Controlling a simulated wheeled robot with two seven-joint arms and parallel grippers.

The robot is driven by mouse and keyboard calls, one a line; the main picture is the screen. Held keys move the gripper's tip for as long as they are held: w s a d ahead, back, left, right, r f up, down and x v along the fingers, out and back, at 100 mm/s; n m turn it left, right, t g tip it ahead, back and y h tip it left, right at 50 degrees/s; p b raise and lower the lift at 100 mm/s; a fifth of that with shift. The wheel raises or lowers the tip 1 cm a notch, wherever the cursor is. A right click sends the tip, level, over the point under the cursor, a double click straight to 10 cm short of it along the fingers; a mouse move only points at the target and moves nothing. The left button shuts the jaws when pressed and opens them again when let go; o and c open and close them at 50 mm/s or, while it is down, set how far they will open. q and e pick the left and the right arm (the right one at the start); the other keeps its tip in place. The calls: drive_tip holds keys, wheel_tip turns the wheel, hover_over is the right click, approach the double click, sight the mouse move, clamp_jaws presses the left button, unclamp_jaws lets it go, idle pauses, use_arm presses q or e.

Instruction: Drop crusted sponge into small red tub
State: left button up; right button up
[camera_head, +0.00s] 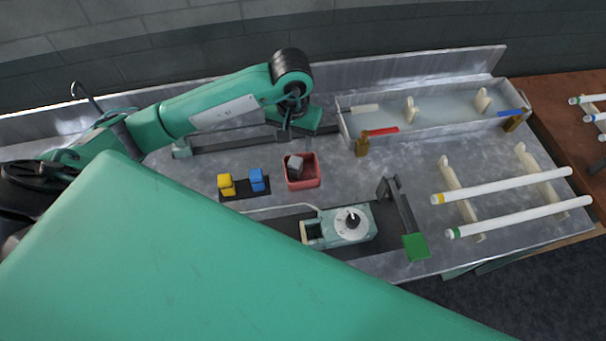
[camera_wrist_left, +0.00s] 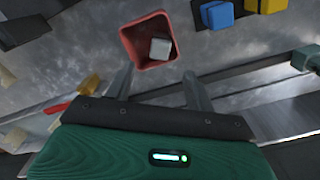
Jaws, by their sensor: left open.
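The small red tub (camera_head: 312,184) stands on the metal bench in the middle of the head view. It also shows at the top of the left wrist view (camera_wrist_left: 132,42). A grey block, which looks like the crusted sponge (camera_head: 294,164), is in the tub, against one side. In the left wrist view the sponge (camera_wrist_left: 160,48) sits near a corner inside the tub. My left gripper (camera_head: 288,134) is just behind the tub in the head view. In the left wrist view the left gripper (camera_wrist_left: 160,88) has its fingers apart with nothing between them. My right gripper is not in view.
A yellow block (camera_head: 226,184) and a blue block (camera_head: 257,180) stand left of the tub. A device with a dial (camera_head: 350,225) is in front. A long trough (camera_head: 440,117) is behind, and glass tubes (camera_head: 500,185) rest on holders at the right.

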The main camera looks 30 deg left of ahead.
use_arm(q)
wheel_tip(320, 180, up, 7)
drive_tip(key=b, duration=0.1)
drive_tip(key=shift+b, duration=0.35)
drive_tip(key=shift+f, duration=0.15)
